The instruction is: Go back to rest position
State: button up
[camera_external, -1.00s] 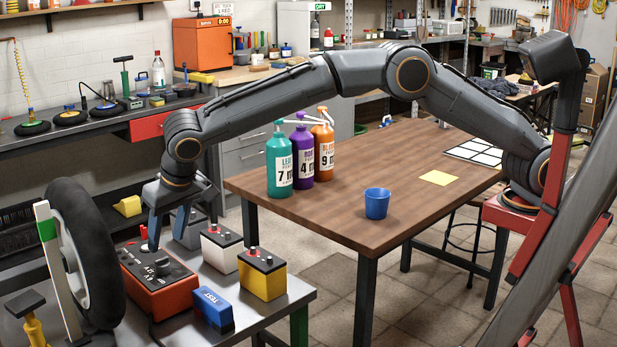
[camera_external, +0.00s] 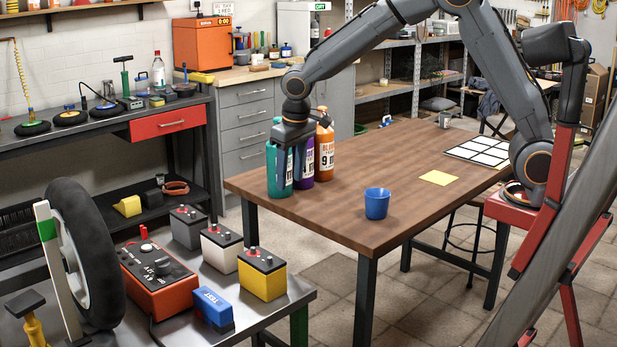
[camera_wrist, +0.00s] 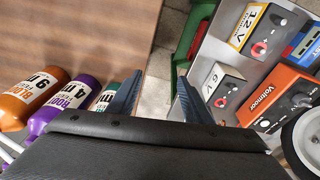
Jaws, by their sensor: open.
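My gripper (camera_external: 290,178) hangs fingers down in the external view, in front of the bottles at the left end of the wooden table (camera_external: 350,215). Its fingers overlap the teal bottle (camera_external: 272,180) in this view; I cannot tell the exact gap between them. In the wrist view my gripper (camera_wrist: 157,92) has its fingers spread apart with nothing between them. The arm is bent upward, with its upper part leaving the top of the external view.
The purple bottle (camera_external: 307,172) and orange bottle (camera_external: 325,150) stand beside the teal one. A blue cup (camera_external: 377,203) and yellow note (camera_external: 439,178) are on the table. The metal bench holds a red-orange voltmeter (camera_external: 165,290), several batteries (camera_external: 262,277) and a wheel (camera_external: 85,245).

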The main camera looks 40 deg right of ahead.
jog(key=shift+m+g, duration=0.9)
jog(key=s+d+f, duration=0.2)
jog(key=s+d, duration=0.5)
jog(key=d, duration=0.2)
jog(key=s+d+f+b, duration=0.1)
jog(key=s+d+f, duration=0.1)
jog(key=s+d, duration=0.6)
jog(key=s+d+f+b, duration=0.1)
jog(key=s+d+f, duration=0.1)
jog(key=s+d, duration=0.5)
jog(key=shift+s+d+f, duration=0.1)
jog(key=shift+s+d, duration=0.1)
jog(key=shift+d, duration=1.1)
jog(key=shift+s+d+f, duration=0.1)
jog(key=shift+s+d, duration=0.05)
jog(key=shift+d, duration=1.15)
notch_tip(320, 180, up, 18)
jog(key=a+t+p, duration=0.1)
jog(key=t+p, duration=0.1)
jog(key=p, duration=1.6)
